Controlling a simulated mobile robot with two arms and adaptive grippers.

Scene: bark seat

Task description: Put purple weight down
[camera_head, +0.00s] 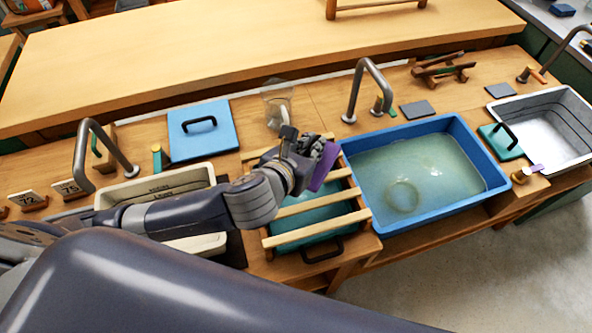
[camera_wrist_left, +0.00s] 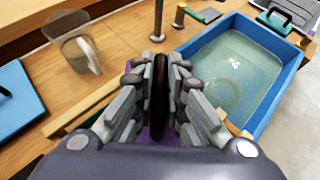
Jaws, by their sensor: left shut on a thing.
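My left gripper (camera_head: 306,152) is shut on the purple weight (camera_head: 322,166), and it also shows in the left wrist view (camera_wrist_left: 160,78). There its fingers close on a dark upright part, and purple (camera_wrist_left: 158,136) shows below and behind them. In the head view the weight is held above the wooden slatted rack (camera_head: 306,208), near its upper right part. The fingers hide part of the weight. I cannot tell exactly how far above the slats it is. My right gripper is not in view.
A blue basin of water (camera_head: 459,122) stands right of the rack, and a pale basin (camera_head: 160,186) left of it. A teal block (camera_head: 501,141) sits by the far-right sink.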

